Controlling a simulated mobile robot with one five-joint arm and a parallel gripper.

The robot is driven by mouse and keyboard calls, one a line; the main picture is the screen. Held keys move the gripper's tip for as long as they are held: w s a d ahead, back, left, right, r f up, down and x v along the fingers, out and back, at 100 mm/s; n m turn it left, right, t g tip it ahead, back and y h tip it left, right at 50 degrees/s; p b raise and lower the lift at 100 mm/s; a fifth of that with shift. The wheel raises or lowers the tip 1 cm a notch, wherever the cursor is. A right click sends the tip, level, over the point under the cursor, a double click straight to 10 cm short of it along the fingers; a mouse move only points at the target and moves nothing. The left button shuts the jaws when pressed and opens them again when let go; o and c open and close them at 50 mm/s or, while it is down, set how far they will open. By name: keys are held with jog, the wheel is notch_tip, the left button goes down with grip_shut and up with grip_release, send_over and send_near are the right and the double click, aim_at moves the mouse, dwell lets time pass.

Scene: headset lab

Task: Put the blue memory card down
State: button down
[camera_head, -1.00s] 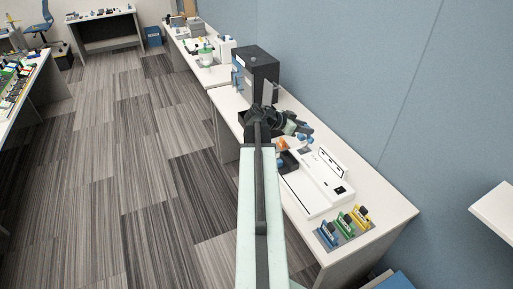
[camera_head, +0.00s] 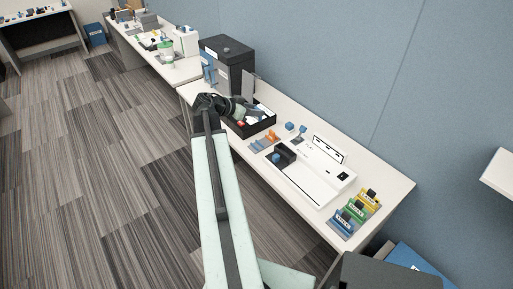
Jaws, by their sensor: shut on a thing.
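My gripper (camera_head: 240,108) is at the end of my outstretched arm, over the left part of a black tray (camera_head: 259,130) on the white bench. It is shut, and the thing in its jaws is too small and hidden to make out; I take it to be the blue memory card. The tray holds small red and pale items. I cannot tell whether the gripper touches the tray or them.
A black cabinet (camera_head: 228,65) stands behind the gripper. To the right are a small grey-orange holder (camera_head: 264,144), small blue pieces (camera_head: 291,127), a white device (camera_head: 312,180) and a rack of blue, green and yellow pieces (camera_head: 355,215).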

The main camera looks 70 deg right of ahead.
jog(key=w+a+f+b, duration=0.1)
jog(key=a+f+b, duration=0.1)
jog(key=f+b, duration=0.95)
jog(key=w+a+f+b, duration=0.2)
jog(key=f+b, duration=0.9)
jog(key=f, duration=0.1)
jog(key=b, duration=0.1)
send_over(255, 145)
jog(key=shift+a+f, duration=0.4)
jog(key=shift+f, duration=0.3)
jog(key=f+b, duration=0.2)
jog(key=b, duration=0.1)
jog(key=f+b, duration=0.1)
jog(key=f, duration=0.1)
jog(key=shift+d, duration=0.3)
jog(key=shift+r, duration=0.2)
jog(key=shift+f, duration=0.1)
jog(key=c, duration=1.4)
grip_release()
jog(key=shift+f, duration=0.1)
jog(key=o, duration=0.5)
jog(key=shift+c, duration=0.2)
